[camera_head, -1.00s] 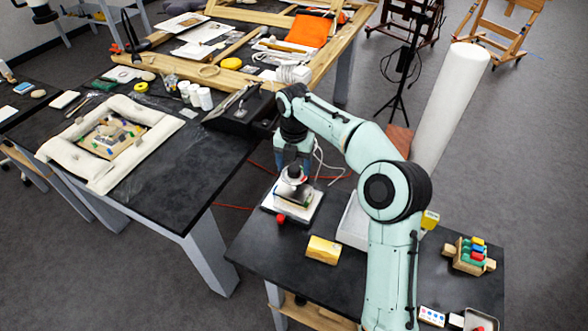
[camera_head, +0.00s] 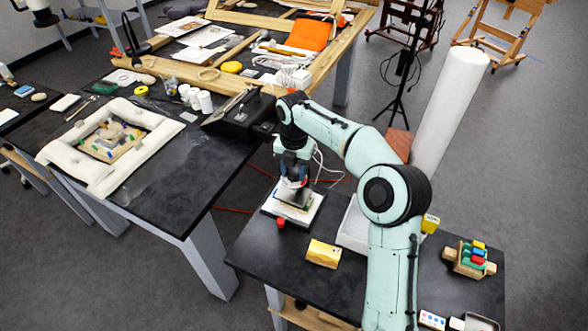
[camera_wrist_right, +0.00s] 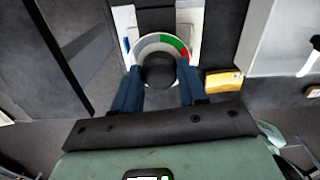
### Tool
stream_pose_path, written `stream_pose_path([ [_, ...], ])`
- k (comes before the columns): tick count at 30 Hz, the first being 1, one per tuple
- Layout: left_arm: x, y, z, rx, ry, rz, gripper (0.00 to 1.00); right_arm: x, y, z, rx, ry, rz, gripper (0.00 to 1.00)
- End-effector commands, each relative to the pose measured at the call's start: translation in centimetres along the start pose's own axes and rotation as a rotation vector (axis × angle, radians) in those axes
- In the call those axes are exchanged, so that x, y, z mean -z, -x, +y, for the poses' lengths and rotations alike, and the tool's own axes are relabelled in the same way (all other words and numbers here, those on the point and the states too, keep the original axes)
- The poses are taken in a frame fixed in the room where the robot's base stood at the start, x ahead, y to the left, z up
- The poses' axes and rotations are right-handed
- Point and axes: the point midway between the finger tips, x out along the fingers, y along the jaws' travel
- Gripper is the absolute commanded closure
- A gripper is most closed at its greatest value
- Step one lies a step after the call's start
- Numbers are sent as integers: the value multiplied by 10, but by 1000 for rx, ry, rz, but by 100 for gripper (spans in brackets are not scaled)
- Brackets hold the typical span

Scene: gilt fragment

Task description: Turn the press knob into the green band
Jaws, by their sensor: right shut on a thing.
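The press (camera_head: 292,198) stands on the near black table in the head view, on a pale board. Its black knob (camera_wrist_right: 158,71) shows in the right wrist view, between the two dark blue fingers of my right gripper (camera_head: 293,180). The gripper points down from above and is shut on the knob. A dial ring around the knob has white and grey parts, a green band (camera_wrist_right: 173,41) at the upper right and a red part (camera_wrist_right: 185,52) beside it. The knob's pointer cannot be made out. My left gripper is not in view.
A red knob-like piece (camera_head: 281,223) sits at the board's front edge. A yellow box (camera_head: 323,253) lies nearby, with a pale tray (camera_head: 352,232) to its right. A wooden rack of coloured pieces (camera_head: 469,259) stands farther right. The table's front left is clear.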

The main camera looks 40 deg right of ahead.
Motion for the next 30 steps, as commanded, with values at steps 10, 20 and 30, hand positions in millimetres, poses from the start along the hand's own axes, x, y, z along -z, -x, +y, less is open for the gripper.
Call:
stream_pose_path([
  [10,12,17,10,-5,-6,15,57,0,2,1,1,-240,1,88],
  [20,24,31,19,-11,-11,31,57,0,2,2,1,-554,0,88],
  [30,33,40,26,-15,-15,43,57,0,1,2,0,-877,0,88],
])
